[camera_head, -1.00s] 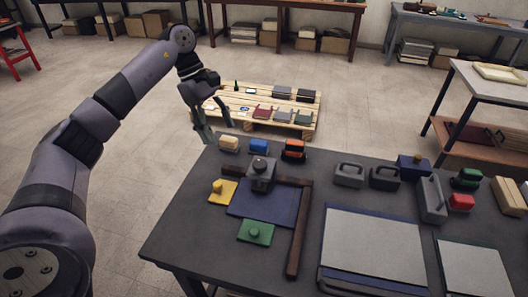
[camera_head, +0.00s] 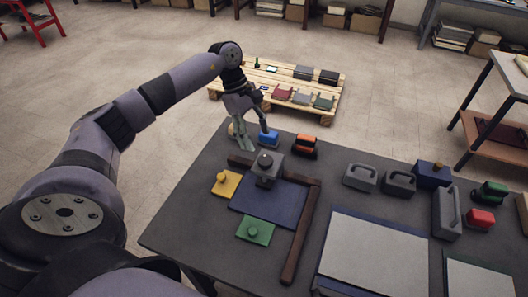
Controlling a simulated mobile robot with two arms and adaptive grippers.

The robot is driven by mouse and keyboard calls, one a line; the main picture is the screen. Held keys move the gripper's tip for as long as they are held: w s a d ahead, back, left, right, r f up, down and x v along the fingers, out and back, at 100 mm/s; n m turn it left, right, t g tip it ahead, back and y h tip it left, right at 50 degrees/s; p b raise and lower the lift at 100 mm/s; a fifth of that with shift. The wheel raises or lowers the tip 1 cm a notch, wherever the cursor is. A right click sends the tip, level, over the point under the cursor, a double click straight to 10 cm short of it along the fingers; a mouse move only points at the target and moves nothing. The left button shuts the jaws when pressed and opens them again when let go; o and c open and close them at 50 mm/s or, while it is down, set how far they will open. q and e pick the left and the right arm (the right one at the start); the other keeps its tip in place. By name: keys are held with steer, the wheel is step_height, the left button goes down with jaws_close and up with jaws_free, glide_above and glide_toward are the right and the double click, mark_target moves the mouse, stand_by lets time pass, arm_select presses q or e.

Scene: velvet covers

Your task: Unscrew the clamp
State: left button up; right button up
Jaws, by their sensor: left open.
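A grey block with a dark round knob on top (camera_head: 266,171), which looks like the clamp, stands at the upper edge of a dark blue cover (camera_head: 262,205) on the dark table. My left gripper (camera_head: 254,139) is open and empty, pointing down at the table's far left edge. It is above and left of the grey block, apart from it. Its fingers are around or beside the small blue block (camera_head: 269,138) and partly hide a tan block; I cannot tell whether they touch. My right gripper is not in view.
A brown L-shaped frame (camera_head: 301,233) borders the cover. A yellow knobbed plate (camera_head: 225,184) and a green one (camera_head: 255,230) lie beside or on it. An orange-black block (camera_head: 304,146) and grey handled blocks (camera_head: 360,177) stand nearby. A pallet (camera_head: 322,112) lies beyond the table.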

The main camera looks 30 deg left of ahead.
mark_target(265, 159)
arm_select(q)
steer(key=p+x, duration=0.1)
steer(key=x, duration=0.6)
steer(key=shift+p, duration=0.4)
steer(key=shift+d+f, duration=0.15)
steer(key=shift+f, duration=0.3)
steer(key=shift+c, duration=0.2)
steer(key=c, duration=1.1)
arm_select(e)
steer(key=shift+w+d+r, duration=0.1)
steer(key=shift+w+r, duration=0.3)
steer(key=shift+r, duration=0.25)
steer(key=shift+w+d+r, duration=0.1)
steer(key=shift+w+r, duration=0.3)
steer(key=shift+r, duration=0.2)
